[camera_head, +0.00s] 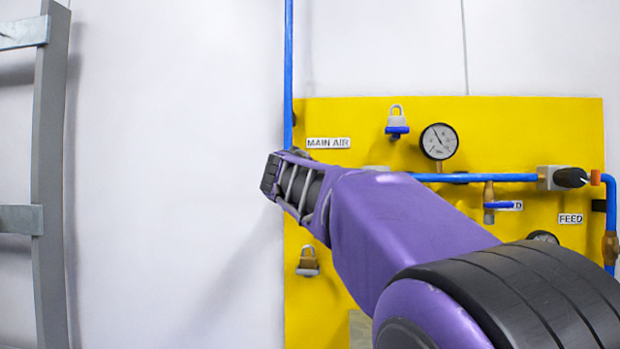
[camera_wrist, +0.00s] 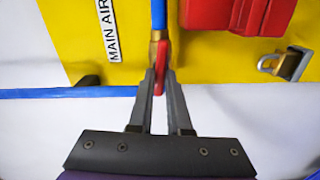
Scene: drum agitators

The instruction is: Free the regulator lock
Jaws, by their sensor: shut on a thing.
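My gripper (camera_wrist: 160,76) is shut on the red lever (camera_wrist: 161,66) of a brass valve (camera_wrist: 155,40), which sits on the blue pipe by the MAIN AIR label. The arm hides this valve in the head view. A grey padlock with a blue base (camera_head: 397,122) is on the yellow panel, left of the round gauge (camera_head: 438,141). A brass padlock (camera_head: 308,262) hangs lower left; a padlock also shows at the right in the wrist view (camera_wrist: 290,65). I cannot tell which padlock is the regulator lock.
The yellow panel (camera_head: 540,125) carries blue pipes, a brass valve with blue handle (camera_head: 489,204), a black knob (camera_head: 571,178) and a FEED label (camera_head: 570,219). A red block (camera_wrist: 236,14) stands near my gripper. A grey ladder-like frame (camera_head: 46,180) is at far left. The wall between is bare.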

